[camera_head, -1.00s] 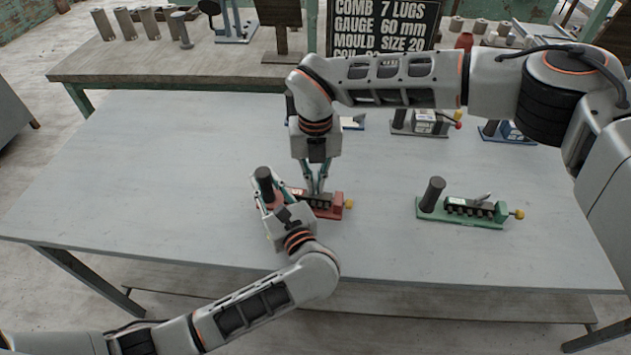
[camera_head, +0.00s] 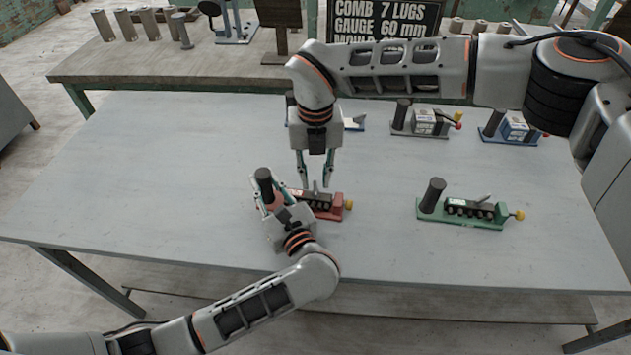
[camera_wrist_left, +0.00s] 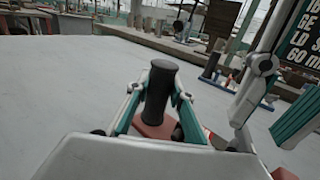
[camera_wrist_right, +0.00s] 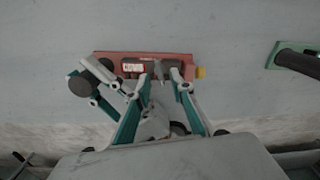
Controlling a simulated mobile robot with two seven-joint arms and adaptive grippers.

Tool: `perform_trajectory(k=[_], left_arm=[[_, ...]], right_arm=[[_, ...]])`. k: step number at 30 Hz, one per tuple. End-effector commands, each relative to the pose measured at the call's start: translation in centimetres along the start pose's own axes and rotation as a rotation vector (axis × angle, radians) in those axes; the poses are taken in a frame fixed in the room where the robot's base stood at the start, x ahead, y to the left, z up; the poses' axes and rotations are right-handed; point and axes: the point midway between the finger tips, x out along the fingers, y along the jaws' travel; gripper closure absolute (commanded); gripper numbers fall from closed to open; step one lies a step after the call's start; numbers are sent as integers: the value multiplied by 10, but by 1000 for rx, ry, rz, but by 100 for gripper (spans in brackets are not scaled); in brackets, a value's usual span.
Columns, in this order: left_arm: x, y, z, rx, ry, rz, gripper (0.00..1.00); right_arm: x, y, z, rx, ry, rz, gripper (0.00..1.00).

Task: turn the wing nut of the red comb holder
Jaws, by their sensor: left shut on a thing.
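The red comb holder (camera_head: 332,211) lies on the grey table, with a dark upright post (camera_head: 264,181) at its left end and a yellow knob (camera_head: 348,205) at its right end. Its wing nut (camera_head: 316,187) stands up grey above the dark comb; it also shows in the right wrist view (camera_wrist_right: 158,72). My left gripper (camera_head: 268,200) is shut on the post, seen between its fingers in the left wrist view (camera_wrist_left: 158,92). My right gripper (camera_head: 315,184) points down above the wing nut, its fingers apart on either side, apparently not touching it.
A green comb holder (camera_head: 462,211) stands to the right on the table (camera_head: 130,180). Grey (camera_head: 425,124) and blue (camera_head: 510,131) holders stand at the back. A sign (camera_head: 385,20) is behind. The table's left side is clear.

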Motion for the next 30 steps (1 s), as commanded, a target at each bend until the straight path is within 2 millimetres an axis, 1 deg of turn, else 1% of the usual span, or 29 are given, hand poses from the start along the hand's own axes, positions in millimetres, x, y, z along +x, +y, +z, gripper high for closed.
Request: perform_trajectory(k=[1,6,9,13,19,30], left_arm=[[0,0,0,0,1,0,100],[0,0,0,0,1,0,100],[0,0,0,1,1,0,100],[0,0,0,0,1,0,100],[0,0,0,0,1,0,100],[0,0,0,0,1,0,100]], right_arm=[[-12,0,2,-1,-5,1,77],[-48,0,1,-1,-5,0,77],[-66,0,1,0,-4,0,77],[-84,0,1,0,-3,0,77],[-95,0,0,0,-1,0,77],[-96,0,0,0,-1,0,77]])
